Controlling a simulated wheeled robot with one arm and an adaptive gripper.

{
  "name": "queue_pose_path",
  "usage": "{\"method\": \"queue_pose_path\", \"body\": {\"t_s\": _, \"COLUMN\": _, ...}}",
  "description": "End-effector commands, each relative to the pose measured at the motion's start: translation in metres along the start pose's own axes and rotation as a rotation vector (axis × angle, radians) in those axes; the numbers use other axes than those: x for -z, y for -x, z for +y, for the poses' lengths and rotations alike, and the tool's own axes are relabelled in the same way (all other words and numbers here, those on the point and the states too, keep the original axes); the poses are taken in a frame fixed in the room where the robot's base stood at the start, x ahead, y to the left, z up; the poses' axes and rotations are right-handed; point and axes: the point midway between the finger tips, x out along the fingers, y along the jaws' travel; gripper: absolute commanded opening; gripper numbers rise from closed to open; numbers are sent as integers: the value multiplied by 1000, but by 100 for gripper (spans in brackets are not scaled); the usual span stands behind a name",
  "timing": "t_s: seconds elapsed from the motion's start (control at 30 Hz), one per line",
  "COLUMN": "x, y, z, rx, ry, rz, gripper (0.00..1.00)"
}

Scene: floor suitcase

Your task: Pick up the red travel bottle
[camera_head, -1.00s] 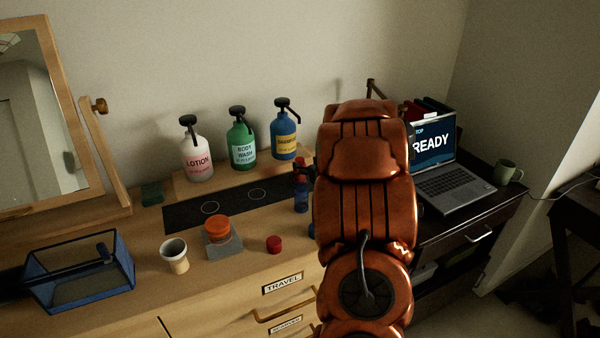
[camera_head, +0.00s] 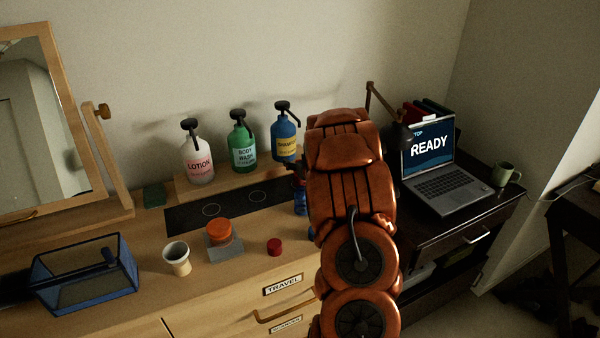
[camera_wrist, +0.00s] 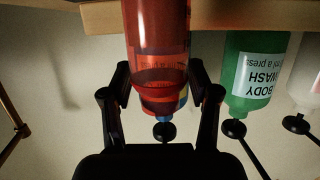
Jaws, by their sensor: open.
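The red travel bottle (camera_wrist: 157,35) is a see-through red cylinder at the top middle of the wrist view, which shows the scene upside down. My gripper (camera_wrist: 159,78) is open, with one dark finger on each side of the bottle. I cannot tell whether either finger touches it. In the head view my arm hides most of the gripper and I cannot make out the red bottle. A blue bottle (camera_head: 300,200) shows partly beside my arm there.
Lotion (camera_head: 198,160), green body wash (camera_head: 242,150) and blue shampoo (camera_head: 284,138) pump bottles stand at the back. A red cap (camera_head: 274,246), orange jar (camera_head: 219,231), cup (camera_head: 176,258) and blue mesh basket (camera_head: 125,270) are in front. A laptop (camera_head: 440,180) is right.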

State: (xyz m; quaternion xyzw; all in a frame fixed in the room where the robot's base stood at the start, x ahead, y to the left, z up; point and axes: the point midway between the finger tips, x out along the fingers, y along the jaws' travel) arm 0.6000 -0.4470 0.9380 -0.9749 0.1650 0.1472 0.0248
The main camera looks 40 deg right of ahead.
Motion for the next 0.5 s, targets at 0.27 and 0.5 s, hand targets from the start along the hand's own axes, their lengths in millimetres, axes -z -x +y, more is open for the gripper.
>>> {"method": "queue_pose_path", "body": {"t_s": 0.27, "x": 0, "y": -1, "z": 0, "rx": 0, "ry": 0, "rz": 0, "gripper": 58}}
{"method": "queue_pose_path", "body": {"t_s": 0.5, "x": 0, "y": -1, "z": 0, "rx": 0, "ry": 0, "rz": 0, "gripper": 33}}
